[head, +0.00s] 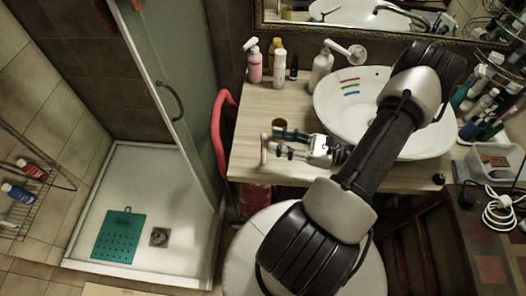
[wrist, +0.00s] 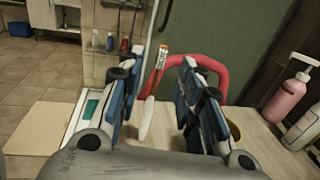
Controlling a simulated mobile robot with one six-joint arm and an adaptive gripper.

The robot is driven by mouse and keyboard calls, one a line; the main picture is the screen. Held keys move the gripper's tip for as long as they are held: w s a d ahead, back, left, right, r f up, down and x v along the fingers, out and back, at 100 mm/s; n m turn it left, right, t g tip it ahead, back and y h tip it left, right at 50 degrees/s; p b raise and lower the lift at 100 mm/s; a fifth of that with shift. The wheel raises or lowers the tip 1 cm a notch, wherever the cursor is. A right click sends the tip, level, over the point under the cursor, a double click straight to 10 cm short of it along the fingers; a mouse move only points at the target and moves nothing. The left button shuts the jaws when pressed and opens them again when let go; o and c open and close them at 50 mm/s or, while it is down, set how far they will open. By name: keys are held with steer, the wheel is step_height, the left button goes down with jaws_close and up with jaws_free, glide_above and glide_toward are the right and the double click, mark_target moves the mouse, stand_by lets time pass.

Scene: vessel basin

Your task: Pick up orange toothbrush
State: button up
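The orange toothbrush (wrist: 147,117) shows in the wrist view between my two fingers, with its white handle low and its orange-and-white head high. Clear gaps show on both sides of it. In the head view the toothbrush (head: 263,150) is a thin pale orange upright shape at the tips of my gripper (head: 277,143), over the left part of the counter. My gripper (wrist: 160,85) is open, its blue-and-black fingers apart. I cannot tell whether the toothbrush touches the counter.
A dark yellowish cup (head: 279,123) stands close behind my upper finger. The white basin (head: 330,112) holds red, green and blue strips. Bottles (head: 254,66) stand at the back of the counter (head: 255,105). A red chair (head: 217,130) is by its left edge.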

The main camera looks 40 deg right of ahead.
mark_target(263, 139)
steer(key=shift+b+x, duration=0.35)
steer(key=shift+x, duration=2.35)
steer(key=shift+c, duration=0.3)
jaws_close()
